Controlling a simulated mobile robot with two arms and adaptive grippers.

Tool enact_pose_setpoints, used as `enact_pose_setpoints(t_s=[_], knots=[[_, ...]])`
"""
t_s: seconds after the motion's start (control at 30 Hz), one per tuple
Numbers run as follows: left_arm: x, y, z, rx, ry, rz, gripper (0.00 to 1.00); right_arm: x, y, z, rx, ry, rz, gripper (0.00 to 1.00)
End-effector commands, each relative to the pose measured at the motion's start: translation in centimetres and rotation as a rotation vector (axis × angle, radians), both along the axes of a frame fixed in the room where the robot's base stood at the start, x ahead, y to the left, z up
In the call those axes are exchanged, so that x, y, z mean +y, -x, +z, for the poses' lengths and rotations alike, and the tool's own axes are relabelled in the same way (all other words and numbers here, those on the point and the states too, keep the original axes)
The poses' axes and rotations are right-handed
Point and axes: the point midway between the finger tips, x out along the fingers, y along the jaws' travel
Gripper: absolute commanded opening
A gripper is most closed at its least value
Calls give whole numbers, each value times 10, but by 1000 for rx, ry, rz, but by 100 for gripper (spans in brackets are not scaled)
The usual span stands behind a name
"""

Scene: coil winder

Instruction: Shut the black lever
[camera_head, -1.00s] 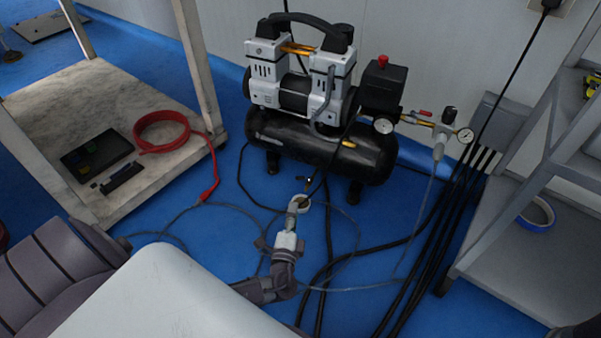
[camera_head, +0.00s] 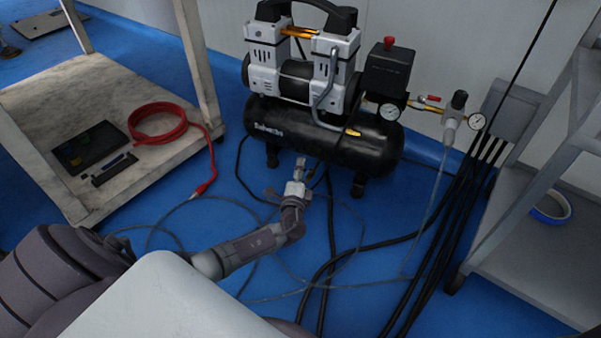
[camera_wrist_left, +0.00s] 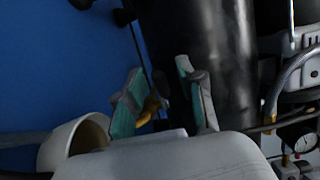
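The black air compressor tank (camera_head: 320,138) stands on the blue floor in the head view. My left gripper (camera_head: 299,168) is low in front of the tank, near its underside. In the left wrist view the gripper (camera_wrist_left: 165,103) is open, with its green-padded fingers apart. A small brass-yellow fitting (camera_wrist_left: 152,106) shows between the fingers, with a dark piece beside it (camera_wrist_left: 160,84) that looks like the black lever. I cannot tell whether a finger touches it. In the head view the gripper hides this fitting. The right gripper is not in view.
Black cables (camera_head: 425,265) and a thin clear hose (camera_head: 330,285) lie on the floor around my arm. A cart with a red hose (camera_head: 158,122) stands at the left, and a grey shelf (camera_head: 520,255) at the right. A red-handled valve (camera_head: 430,98) sits beside the tank.

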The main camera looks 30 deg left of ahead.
Motion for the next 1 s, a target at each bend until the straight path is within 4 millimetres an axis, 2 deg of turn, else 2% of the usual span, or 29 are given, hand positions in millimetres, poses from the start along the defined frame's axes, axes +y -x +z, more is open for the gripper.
enact_pose_setpoints(t_s=[0.2,0.43,0.77,1.0], knots=[[0,0,0,0,0,0,39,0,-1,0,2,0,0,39],[0,0,0,0,0,0,0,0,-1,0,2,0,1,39],[0,0,0,2,-2,-16,0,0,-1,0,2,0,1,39],[3,-3,0,2,-6,-121,0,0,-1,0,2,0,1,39]])
